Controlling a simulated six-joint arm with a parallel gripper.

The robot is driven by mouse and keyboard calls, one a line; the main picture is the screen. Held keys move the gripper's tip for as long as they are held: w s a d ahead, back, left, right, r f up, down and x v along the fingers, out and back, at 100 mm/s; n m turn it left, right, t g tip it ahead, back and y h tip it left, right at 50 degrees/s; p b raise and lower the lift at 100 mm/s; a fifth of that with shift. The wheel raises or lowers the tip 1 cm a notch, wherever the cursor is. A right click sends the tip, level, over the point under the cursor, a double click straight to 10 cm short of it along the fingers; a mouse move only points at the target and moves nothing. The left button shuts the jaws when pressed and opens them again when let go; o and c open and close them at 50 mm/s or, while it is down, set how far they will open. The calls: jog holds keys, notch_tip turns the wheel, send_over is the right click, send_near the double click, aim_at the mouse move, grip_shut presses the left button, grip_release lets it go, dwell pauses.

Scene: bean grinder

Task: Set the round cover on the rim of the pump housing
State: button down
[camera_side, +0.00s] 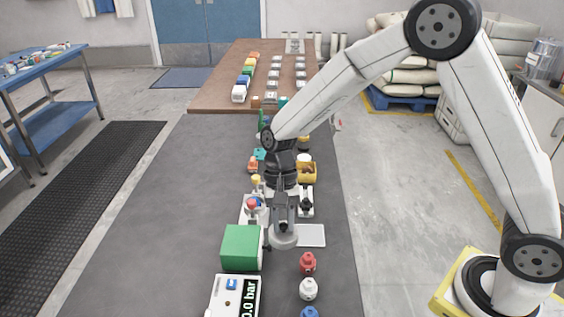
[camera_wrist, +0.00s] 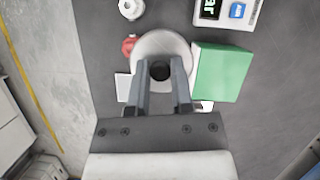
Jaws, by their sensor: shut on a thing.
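The round cover (camera_wrist: 160,43) is a pale grey disc with a dark knob in its middle. My gripper (camera_wrist: 160,82) has one finger on each side of that knob and is shut on it. In the side view the cover (camera_side: 284,241) hangs under my gripper (camera_side: 284,222), roughly level, between the green block and a white plate. I cannot clearly make out the pump housing; my gripper and wrist hide part of the white-based fittings behind them. I cannot tell the height of the cover above the table.
A green block (camera_side: 241,247) stands close left of the cover. A white plate (camera_side: 312,236) lies to its right. A pressure display (camera_side: 235,297) and a red bottle-like piece (camera_side: 308,263) are nearer the camera. Small parts crowd the strip behind. The grey table's left side is clear.

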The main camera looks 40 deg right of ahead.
jog(key=s+a+m+t+y, duration=0.2)
jog(key=s+a+m+t, duration=0.1)
jog(key=a+m, duration=0.8)
jog(key=shift+s+a+r+t, duration=0.25)
jog(key=shift+s+a+t, duration=0.15)
jog(key=shift+s+a, duration=0.55)
jog(key=shift+w, duration=0.1)
send_near(190, 305)
jog(key=shift+s+a+f, duration=0.15)
jog(key=shift+s+a, duration=0.05)
jog(key=shift+a, duration=0.6)
jog(key=shift+w+a+f, duration=0.1)
jog(key=shift+w+f, duration=0.15)
jog(key=shift+f, duration=1.55)
jog(key=shift+f, duration=0.15)
